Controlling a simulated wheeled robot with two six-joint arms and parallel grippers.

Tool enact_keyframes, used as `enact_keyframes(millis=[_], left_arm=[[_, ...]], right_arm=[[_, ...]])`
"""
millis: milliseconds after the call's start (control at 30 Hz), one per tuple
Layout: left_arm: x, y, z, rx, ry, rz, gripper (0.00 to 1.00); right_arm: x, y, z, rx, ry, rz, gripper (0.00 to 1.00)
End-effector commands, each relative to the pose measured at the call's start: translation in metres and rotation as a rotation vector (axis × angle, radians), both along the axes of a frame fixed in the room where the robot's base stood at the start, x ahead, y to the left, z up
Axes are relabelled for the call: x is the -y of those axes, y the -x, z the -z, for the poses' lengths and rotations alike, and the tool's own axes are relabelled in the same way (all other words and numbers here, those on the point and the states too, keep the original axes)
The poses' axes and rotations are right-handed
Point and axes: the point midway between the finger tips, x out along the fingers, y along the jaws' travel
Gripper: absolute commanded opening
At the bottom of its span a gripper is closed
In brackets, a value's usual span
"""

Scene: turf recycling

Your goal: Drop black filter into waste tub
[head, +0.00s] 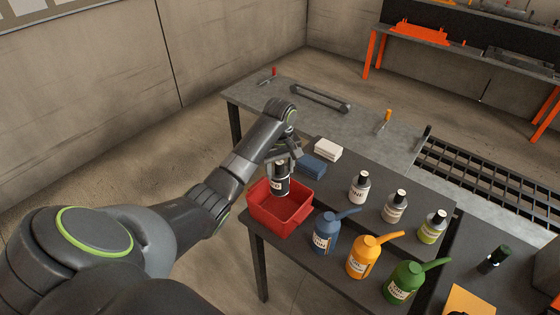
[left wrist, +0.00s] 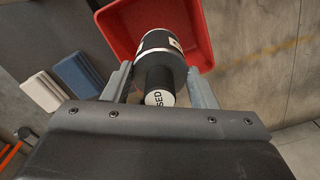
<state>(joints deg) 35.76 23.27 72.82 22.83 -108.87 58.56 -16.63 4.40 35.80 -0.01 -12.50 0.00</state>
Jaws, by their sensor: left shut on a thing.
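The black filter (head: 282,184) is a dark cylinder with a white label band. My left gripper (head: 284,165) is shut on it and holds it upright over the red waste tub (head: 265,215). In the left wrist view the filter (left wrist: 158,75) sits between the two fingers of my left gripper (left wrist: 162,88), with lettering ending in "SED" on its near end. The red tub (left wrist: 120,30) lies beyond it in that view. The filter hides part of the tub's inside. My right gripper is not in view.
Several bottles (head: 361,187) stand behind the cans. The tub sits at the table's left edge.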

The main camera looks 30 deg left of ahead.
Motion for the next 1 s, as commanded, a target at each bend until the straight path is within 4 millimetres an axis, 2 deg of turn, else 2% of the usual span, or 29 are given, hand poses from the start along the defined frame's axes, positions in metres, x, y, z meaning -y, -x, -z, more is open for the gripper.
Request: enact_keyframes(millis=[200, 500, 700, 1000], left_arm=[[0.0, 0.0, 0.029, -0.001, 0.0, 0.0, 0.24], [0.0, 0.0, 0.059, -0.001, 0.001, 0.0, 0.24], [0.0, 0.0, 0.068, 0.0, 0.0, 0.0, 0.24], [0.0, 0.0, 0.069, 0.001, -0.001, 0.0, 0.24]], right_arm=[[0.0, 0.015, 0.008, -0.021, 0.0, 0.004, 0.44], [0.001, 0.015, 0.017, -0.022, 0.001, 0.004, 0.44], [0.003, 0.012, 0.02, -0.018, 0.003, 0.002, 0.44], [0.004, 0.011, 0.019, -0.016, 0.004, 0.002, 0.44]])
